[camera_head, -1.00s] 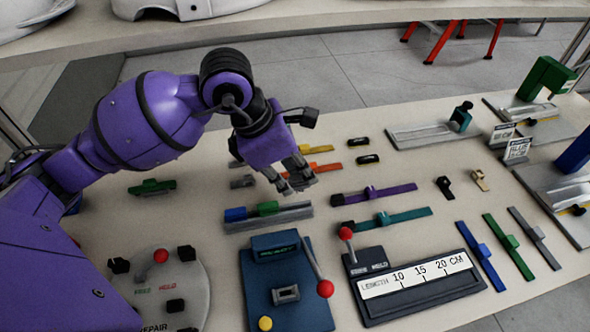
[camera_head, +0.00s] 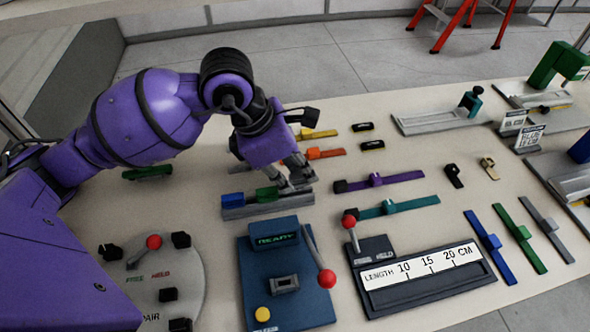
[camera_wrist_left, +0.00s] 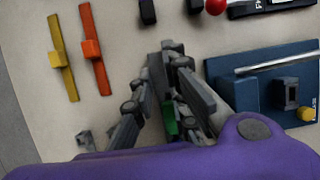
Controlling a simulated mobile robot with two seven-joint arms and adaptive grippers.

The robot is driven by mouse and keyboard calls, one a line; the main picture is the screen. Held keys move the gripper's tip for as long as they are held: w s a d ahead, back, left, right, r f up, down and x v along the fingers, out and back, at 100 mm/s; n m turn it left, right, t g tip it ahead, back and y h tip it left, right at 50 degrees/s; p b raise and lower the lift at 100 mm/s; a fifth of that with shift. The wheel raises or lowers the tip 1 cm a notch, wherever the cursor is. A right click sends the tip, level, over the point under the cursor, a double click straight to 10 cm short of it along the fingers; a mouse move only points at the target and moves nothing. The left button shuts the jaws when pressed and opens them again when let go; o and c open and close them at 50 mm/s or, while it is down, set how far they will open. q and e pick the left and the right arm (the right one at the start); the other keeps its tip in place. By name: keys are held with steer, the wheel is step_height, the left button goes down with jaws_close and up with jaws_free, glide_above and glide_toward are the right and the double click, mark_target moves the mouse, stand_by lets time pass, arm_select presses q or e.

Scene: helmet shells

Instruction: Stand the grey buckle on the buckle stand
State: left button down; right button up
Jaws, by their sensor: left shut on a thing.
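The buckle stand (camera_head: 235,213) is a long grey rail on the table in the head view. A blue buckle (camera_head: 232,199) and a green buckle (camera_head: 267,195) stand on it. My left gripper (camera_head: 297,184) points down at the stand's right end, beside the green buckle, and is shut on the grey buckle. The grey buckle is mostly hidden and hard to tell from the grey fingers. I cannot tell whether it touches the stand. In the left wrist view the fingers (camera_wrist_left: 172,60) are close together, with the green buckle (camera_wrist_left: 170,118) between them farther down.
A blue READY press (camera_head: 285,312) with a red-knobbed lever stands in front of the stand. A length gauge (camera_head: 430,285) is to its right. Orange (camera_wrist_left: 93,50) and yellow (camera_wrist_left: 60,50) straps and a small grey piece (camera_wrist_left: 85,139) lie behind the stand.

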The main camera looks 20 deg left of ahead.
steer(key=shift+s+d+f, duration=0.1)
steer(key=shift+s+f, duration=0.1)
steer(key=shift+s, duration=0.25)
steer(key=shift+w, duration=0.25)
steer(key=shift+w, duration=0.2)
steer(key=shift+s, duration=0.15)
steer(key=shift+s+f, duration=0.2)
steer(key=shift+s, duration=0.2)
arm_select(q)
steer(key=shift+b, duration=0.3)
steer(key=shift+f, duration=0.2)
arm_select(e)
steer(key=shift+f, duration=0.15)
